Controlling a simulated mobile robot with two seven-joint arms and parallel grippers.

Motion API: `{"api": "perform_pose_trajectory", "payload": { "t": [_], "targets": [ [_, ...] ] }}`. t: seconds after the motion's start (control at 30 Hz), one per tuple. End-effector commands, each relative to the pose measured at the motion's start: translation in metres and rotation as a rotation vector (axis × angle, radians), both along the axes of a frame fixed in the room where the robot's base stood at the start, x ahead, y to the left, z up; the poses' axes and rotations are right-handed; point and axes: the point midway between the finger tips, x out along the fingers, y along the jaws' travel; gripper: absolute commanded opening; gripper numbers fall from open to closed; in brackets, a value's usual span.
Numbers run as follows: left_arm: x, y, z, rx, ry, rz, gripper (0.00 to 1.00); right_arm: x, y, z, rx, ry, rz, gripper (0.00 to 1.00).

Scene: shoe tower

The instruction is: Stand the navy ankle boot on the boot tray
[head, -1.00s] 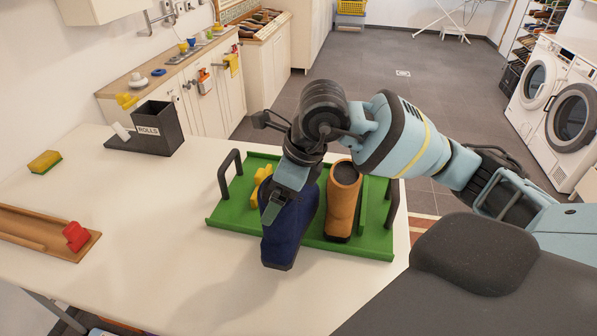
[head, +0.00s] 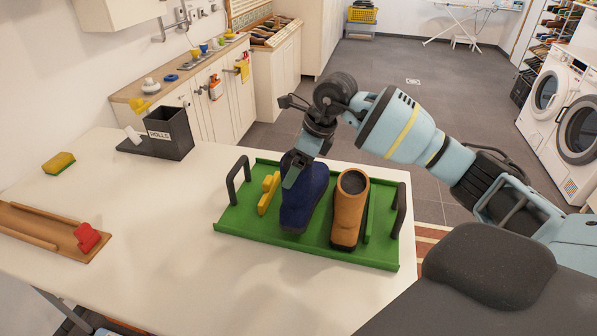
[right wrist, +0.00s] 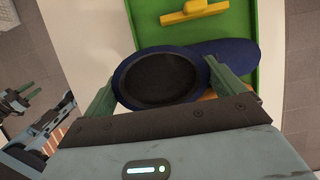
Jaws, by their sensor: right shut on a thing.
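The navy ankle boot (head: 303,200) is upright over the green boot tray (head: 262,241), between a yellow piece and a tan boot. Whether its sole touches the tray I cannot tell. My right gripper (head: 292,178) is shut on its upper part, with one finger on the near side. In the right wrist view, the boot (right wrist: 225,52) shows its dark round opening between the two green fingers of my right gripper (right wrist: 160,85). The tan boot (head: 350,210) stands upright on the tray just right of the navy one.
The yellow piece (head: 268,194) is on the tray's left part. Dark handles (head: 238,183) rise at the tray's ends. A black rolls box (head: 170,130), a sponge (head: 59,163) and a wooden board with a red object (head: 87,237) lie farther left. The table's middle is clear.

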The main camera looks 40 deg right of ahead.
Motion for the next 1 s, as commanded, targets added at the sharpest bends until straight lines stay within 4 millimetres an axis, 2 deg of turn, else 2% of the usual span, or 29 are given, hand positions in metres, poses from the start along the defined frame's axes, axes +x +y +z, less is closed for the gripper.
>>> {"api": "perform_pose_trajectory", "payload": {
  "t": [0.23,0.57,0.87,0.9,1.0],
  "targets": [
    [0.000,0.000,0.001,0.000,-0.001,0.000,0.36,0.007,-0.006,0.000,0.002,-0.002,-0.002,0.34],
    [0.004,0.000,0.006,0.001,-0.011,-0.001,0.36,0.006,-0.006,-0.032,0.000,-0.005,-0.001,0.34],
    [0.003,0.001,0.005,0.001,-0.008,-0.001,0.36,0.006,-0.006,-0.035,0.001,-0.004,-0.001,0.34],
    [0.003,0.001,0.005,0.002,-0.010,-0.002,0.36,0.006,-0.006,-0.036,0.000,0.000,-0.001,0.99],
    [0.003,0.001,0.005,0.001,-0.008,-0.001,0.36,0.006,-0.006,-0.036,0.000,0.000,-0.001,1.00]
  ]
}}
